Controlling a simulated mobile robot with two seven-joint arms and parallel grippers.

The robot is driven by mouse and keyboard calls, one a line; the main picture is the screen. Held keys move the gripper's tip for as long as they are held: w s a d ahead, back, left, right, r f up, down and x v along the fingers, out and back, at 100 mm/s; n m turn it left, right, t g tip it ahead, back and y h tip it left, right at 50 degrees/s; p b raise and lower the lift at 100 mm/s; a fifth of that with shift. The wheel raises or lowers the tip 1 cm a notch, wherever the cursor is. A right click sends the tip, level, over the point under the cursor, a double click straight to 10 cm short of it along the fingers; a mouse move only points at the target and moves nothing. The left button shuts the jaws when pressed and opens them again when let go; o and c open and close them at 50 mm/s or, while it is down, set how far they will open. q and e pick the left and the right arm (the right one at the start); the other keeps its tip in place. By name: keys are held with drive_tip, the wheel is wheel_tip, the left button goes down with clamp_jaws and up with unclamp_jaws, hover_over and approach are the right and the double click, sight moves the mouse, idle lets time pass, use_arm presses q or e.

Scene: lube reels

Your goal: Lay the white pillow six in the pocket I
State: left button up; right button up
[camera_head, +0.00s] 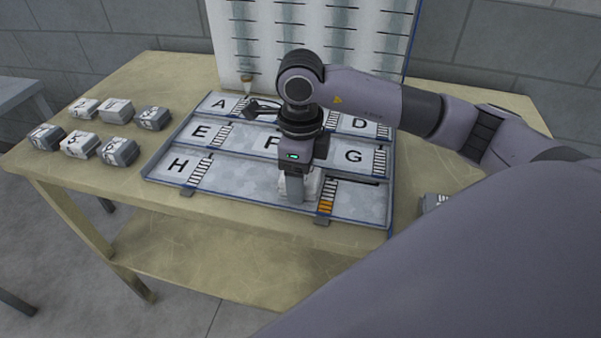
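My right gripper (294,188) points straight down at the front row of the lettered tray (240,193), right of the pocket marked H. A white block (313,186) shows partly behind its fingers, between two striped strips. Its number is hidden, and I cannot tell whether the fingers grip it or only stand beside it. The letter I is not visible; the gripper and block cover part of that front-row section. My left gripper is not in view.
Several white and grey numbered blocks (80,145) stand on the table's left side. Another block (433,201) is partly hidden by my arm at right. A white panel (310,40) stands behind the tray. The table's front strip (130,190) is clear.

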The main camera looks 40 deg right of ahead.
drive_tip(key=shift+f, duration=0.2)
drive_tip(key=o, duration=0.7)
drive_tip(key=shift+r, duration=0.1)
drive_tip(key=shift+o, duration=0.2)
drive_tip(key=shift+r, duration=0.1)
wheel_tip(320, 180, up, 12)
